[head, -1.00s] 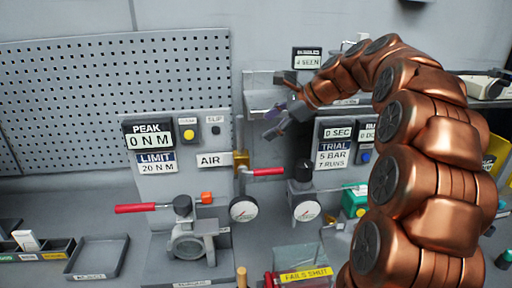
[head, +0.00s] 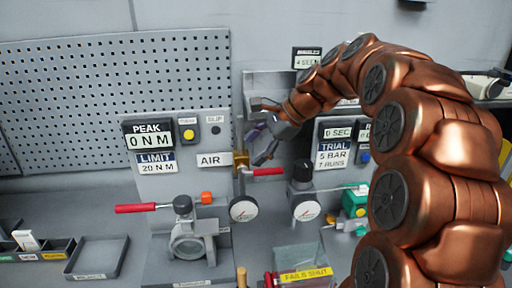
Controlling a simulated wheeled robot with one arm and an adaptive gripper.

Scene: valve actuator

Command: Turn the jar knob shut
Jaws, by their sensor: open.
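No part is labelled as a jar knob, so I cannot tell for sure which one it is. A black knob (head: 303,171) stands above a round white gauge (head: 306,208), right of the AIR valve. My gripper (head: 260,135) is open and empty, with its fingers pointing left and down. In the picture it is just above the red-handled AIR valve (head: 264,172), and up and left of the black knob. I see no contact, but the depth gap is hard to judge.
A second red lever (head: 135,208) sticks out left from a grey valve body (head: 188,243). A clear box with a FAILS SHUT label (head: 305,275) stands at the front. An empty grey tray (head: 97,256) lies at left. My copper arm hides much of the right side.

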